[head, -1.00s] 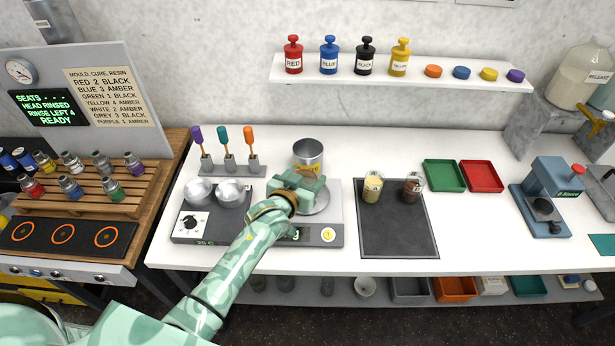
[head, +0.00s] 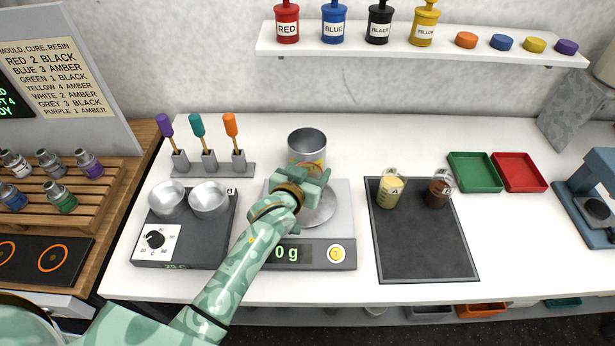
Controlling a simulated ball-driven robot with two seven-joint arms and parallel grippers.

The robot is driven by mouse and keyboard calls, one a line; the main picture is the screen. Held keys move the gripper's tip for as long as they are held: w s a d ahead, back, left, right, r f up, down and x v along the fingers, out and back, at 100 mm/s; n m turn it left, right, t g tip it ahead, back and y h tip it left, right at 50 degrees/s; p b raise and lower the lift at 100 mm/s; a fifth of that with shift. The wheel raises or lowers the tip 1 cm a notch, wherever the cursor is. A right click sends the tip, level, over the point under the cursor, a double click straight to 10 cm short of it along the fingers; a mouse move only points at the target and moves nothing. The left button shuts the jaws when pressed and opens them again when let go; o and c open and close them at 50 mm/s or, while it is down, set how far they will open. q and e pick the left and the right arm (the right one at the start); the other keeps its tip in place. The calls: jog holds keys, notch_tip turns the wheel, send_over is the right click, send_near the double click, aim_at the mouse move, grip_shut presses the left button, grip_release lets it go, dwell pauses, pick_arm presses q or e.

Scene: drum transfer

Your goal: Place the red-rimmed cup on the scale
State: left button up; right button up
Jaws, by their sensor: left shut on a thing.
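My left gripper (head: 312,184) reaches over the back part of the scale (head: 340,225). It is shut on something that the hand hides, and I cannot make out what. The scale's round plate (head: 320,211) shows partly beside the hand, and its display ends in "0 g"; my arm covers the left of it. A grey metal can (head: 307,145) with a coloured label shows right behind the fingers. Its lower part is hidden, and I cannot tell whether the fingers touch it. No red rim can be made out in view. My right gripper is not in view.
A heater with two metal bowls (head: 209,197) stands left of the scale, before a tool rack (head: 212,170). A dark mat (head: 425,250) with jugs A (head: 390,190) and B (head: 438,192) lies right. Green (head: 475,173) and red (head: 519,173) trays stand farther right.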

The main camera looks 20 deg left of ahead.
pick_arm(q)
jog(key=shift+f, duration=0.6)
jog(key=shift+a+r, duration=0.1)
jog(key=shift+r, duration=0.1)
jog(key=shift+s+r, duration=0.1)
jog(key=shift+s, duration=0.05)
jog(key=o, duration=1)
jog(key=shift+f, duration=0.2)
jog(key=shift+c, duration=0.2)
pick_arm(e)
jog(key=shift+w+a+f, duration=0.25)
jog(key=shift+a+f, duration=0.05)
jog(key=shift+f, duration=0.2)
pick_arm(q)
jog(key=shift+r, duration=0.1)
jog(key=shift+s+r, duration=0.15)
jog(key=p+v, duration=0.2)
jog(key=v, duration=0.9)
jog(key=shift+s, duration=0.35)
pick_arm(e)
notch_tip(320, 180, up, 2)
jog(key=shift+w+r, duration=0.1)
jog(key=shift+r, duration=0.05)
